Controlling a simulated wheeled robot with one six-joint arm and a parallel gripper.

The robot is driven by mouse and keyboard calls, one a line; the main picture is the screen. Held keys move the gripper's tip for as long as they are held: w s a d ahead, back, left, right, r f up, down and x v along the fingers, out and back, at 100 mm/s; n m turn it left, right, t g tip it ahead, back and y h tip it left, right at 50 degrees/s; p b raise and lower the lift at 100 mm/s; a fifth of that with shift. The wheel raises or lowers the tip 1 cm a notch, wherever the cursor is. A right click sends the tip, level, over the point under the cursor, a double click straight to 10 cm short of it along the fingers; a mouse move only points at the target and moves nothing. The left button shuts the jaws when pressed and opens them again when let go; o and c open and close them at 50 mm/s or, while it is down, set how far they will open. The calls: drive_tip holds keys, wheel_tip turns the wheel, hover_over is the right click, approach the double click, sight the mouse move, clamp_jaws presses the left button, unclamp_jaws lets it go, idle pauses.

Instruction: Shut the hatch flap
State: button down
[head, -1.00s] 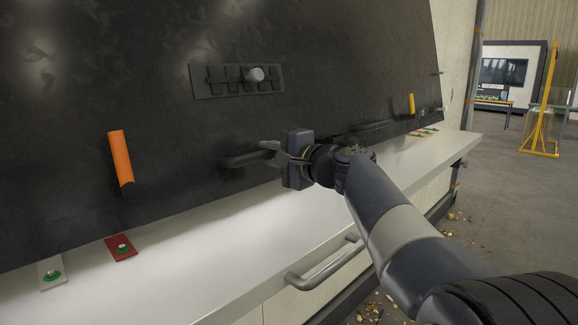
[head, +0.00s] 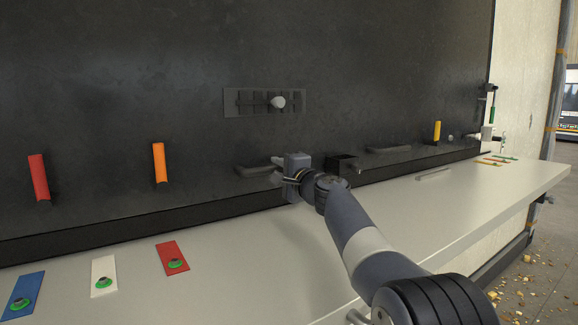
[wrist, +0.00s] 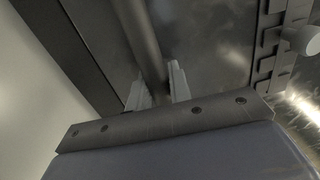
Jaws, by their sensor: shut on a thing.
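The hatch flap (head: 150,90) is a large black panel filling the head view above a pale bench. Its lower edge is close to a dark sill along the bench's back. A dark grey bar handle (head: 252,171) sits low on the flap. My gripper (head: 280,172) is shut on this handle at its right end; the arm reaches in from the lower right. In the wrist view, the two light fingers of my gripper (wrist: 158,88) stand either side of the handle bar (wrist: 143,35). The exact contact is hard to see.
A slotted plate with a pale knob (head: 279,102) is on the flap. Orange (head: 160,163), red (head: 39,177) and yellow (head: 437,131) grips stick out along its lower part. The pale bench (head: 230,265) carries coloured tags. A second bar handle (head: 389,149) lies to the right.

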drive_tip(key=shift+w+a+r, duration=0.15)
drive_tip(key=shift+w+r, duration=0.15)
drive_tip(key=c, duration=1.6)
unclamp_jaws()
drive_tip(key=shift+w+f, duration=0.1)
drive_tip(key=shift+c, duration=0.2)
drive_tip(key=shift+o, duration=0.6)
drive_tip(key=shift+w+a+f, duration=0.1)
drive_tip(key=shift+a, duration=0.1)
drive_tip(key=shift+o, duration=1)
drive_tip(key=shift+f, duration=0.1)
drive_tip(key=shift+s+d+f+b, duration=0.2)
drive_tip(key=shift+s+d+b, duration=0.1)
drive_tip(key=shift+s+b, duration=0.05)
drive_tip(key=r+b+v, duration=0.1)
drive_tip(key=b+v, duration=0.3)
drive_tip(key=v, duration=0.6)
drive_tip(key=shift+f, duration=0.35)
drive_tip(key=shift+w+a, duration=0.1)
drive_tip(key=shift+a, duration=0.05)
